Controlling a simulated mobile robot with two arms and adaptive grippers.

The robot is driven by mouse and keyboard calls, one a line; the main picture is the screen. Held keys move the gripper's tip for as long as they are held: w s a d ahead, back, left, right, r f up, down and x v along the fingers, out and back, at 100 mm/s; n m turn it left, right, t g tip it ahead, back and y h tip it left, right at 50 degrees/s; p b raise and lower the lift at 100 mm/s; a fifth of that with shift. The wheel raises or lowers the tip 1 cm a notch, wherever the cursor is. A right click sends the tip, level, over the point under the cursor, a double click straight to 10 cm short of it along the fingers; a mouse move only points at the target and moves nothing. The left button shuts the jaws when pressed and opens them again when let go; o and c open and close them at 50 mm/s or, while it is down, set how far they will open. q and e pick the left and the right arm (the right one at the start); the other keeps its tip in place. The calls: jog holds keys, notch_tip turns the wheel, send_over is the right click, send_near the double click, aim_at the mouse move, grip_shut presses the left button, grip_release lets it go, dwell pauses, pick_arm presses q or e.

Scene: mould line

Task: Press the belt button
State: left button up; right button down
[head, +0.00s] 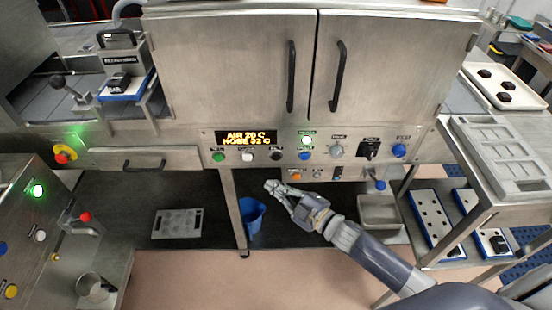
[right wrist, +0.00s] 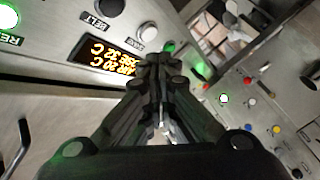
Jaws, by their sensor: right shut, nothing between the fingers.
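The belt button is a round black button (head: 276,155) on the steel front panel, in the row under the amber display. The right wrist view shows it at the top edge as a dark button (right wrist: 110,8) beside a BELT label. My right gripper (head: 273,187) is shut and empty. In the head view its fingertips show just below the black button, left of an orange button; the gap to the panel cannot be judged. In the right wrist view the closed fingers (right wrist: 153,62) point past the display, apart from the belt button. My left gripper is not in view.
Close to the black button are a white button (head: 247,156), a blue button (head: 305,155) and a lit green one (head: 306,141). Two cabinet doors with black handles (head: 291,77) are above. A blue bucket (head: 252,216) stands below. A side console (head: 60,240) is at left.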

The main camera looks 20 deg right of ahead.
aim_at(276, 157)
jog(key=w+d+b, duration=0.2)
jog(key=w, duration=0.5)
jog(key=shift+w+d, duration=0.1)
jog(key=shift+w, duration=0.1)
dwell(1.3)
jog(key=shift+w, duration=0.3)
